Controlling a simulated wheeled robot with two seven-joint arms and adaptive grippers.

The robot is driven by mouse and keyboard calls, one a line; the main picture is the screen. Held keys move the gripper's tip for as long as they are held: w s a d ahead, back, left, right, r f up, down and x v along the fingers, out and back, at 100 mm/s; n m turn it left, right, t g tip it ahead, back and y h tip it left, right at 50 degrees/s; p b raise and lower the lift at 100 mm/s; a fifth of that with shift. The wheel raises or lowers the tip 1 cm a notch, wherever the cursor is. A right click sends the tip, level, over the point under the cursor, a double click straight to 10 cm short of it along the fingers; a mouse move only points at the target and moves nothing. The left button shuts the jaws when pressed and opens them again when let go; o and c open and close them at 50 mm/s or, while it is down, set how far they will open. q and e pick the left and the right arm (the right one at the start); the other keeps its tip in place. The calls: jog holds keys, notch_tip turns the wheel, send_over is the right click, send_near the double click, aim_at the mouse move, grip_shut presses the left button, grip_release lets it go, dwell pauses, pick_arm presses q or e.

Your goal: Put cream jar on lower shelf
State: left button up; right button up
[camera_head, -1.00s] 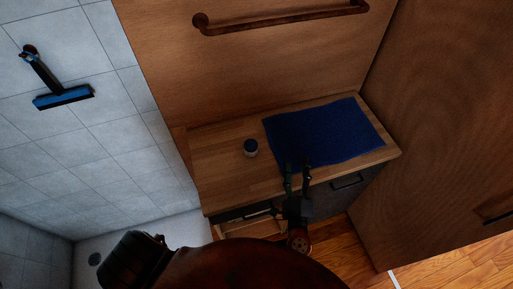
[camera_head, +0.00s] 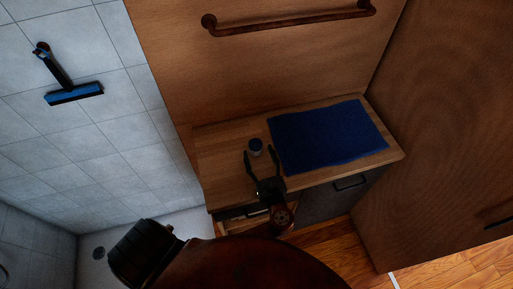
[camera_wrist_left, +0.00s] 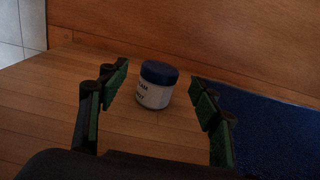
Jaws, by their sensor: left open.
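The cream jar (camera_head: 256,146) is small, with a white labelled body and a dark blue lid. It stands upright on the wooden cabinet top (camera_head: 222,166). In the left wrist view the jar (camera_wrist_left: 155,86) is ahead of the fingertips, roughly centred between them. My left gripper (camera_head: 262,155) is open and empty, its fingers pointing at the jar from the front edge of the top. The left gripper's green-padded fingers (camera_wrist_left: 160,82) show apart in the wrist view. Below the top, an open compartment or drawer (camera_head: 238,226) shows at the cabinet's left front, partly hidden by my arm. My right gripper is not in view.
A folded dark blue towel (camera_head: 328,136) lies on the cabinet top just right of the jar. A wooden panel with a rail (camera_head: 290,25) rises behind. A tall wooden door (camera_head: 450,130) stands at right. A squeegee (camera_head: 75,93) is on the tiled area at left.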

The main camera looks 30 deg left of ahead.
aim_at(257, 149)
pick_arm(q)
jog(key=x, duration=0.3)
jog(key=shift+w+a, duration=0.15)
jog(key=shift+w, duration=0.05)
jog(key=c, duration=1.3)
